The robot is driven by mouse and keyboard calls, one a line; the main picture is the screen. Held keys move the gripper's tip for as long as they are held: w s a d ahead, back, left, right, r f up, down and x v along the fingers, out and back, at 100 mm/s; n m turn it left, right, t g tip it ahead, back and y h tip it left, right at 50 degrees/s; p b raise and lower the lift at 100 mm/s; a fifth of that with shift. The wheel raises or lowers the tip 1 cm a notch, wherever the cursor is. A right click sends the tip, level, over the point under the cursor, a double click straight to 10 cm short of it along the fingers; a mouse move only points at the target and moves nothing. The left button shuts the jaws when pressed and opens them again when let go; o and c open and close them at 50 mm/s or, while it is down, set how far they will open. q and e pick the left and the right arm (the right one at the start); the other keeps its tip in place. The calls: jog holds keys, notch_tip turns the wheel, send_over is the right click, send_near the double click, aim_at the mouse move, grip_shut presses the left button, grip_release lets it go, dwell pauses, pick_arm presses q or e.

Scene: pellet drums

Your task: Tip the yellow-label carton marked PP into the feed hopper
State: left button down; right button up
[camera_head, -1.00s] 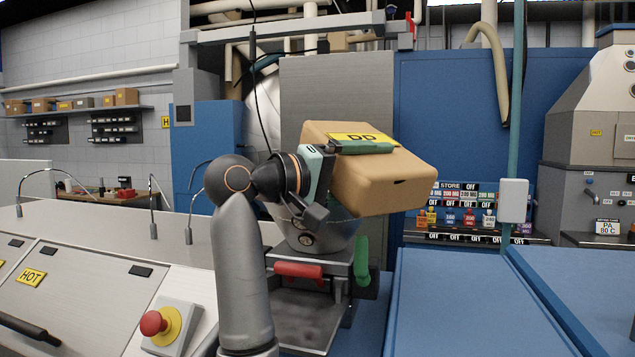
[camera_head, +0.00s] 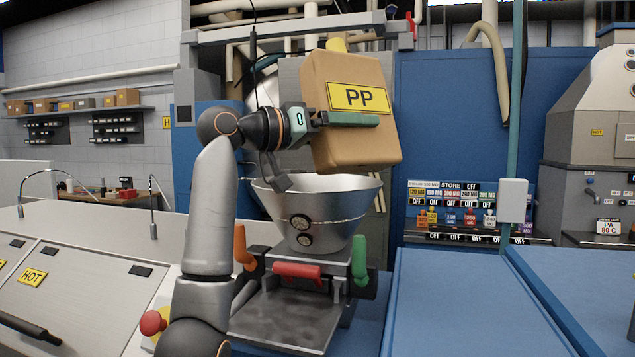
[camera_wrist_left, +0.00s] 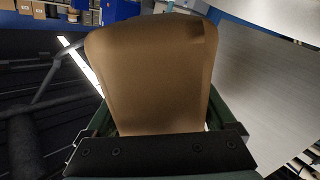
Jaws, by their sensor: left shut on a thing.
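The brown carton (camera_head: 346,80) has a yellow label reading PP and stands nearly upright, leaning a little, in the air above the feed hopper. My left gripper (camera_head: 345,119) is shut on the carton, with one green finger across its front just below the label. The carton also fills the middle of the left wrist view (camera_wrist_left: 152,75), between the fingers. The feed hopper (camera_head: 332,217) is a grey metal funnel, and its open rim is just below the carton. The inside of the hopper is mostly hidden. My right gripper is not in view.
A red handle (camera_head: 298,270), a green handle (camera_head: 360,255) and an orange handle (camera_head: 241,248) surround the hopper's base. A white-grey bench with an emergency stop button (camera_head: 153,322) is at the left. Blue cabinet tops (camera_head: 470,300) lie at the right.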

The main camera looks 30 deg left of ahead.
pick_arm(q)
jog(key=shift+w+a+f+m, duration=0.25)
jog(key=shift+a+m, duration=0.1)
jog(key=shift+m, duration=0.25)
jog(key=shift+w+a+f+m, duration=0.2)
jog(key=shift+a+m, duration=0.1)
jog(key=shift+m, duration=0.3)
jog(key=shift+w+a+f+m, duration=0.15)
jog(key=shift+a+m, duration=0.25)
jog(key=shift+m, duration=0.5)
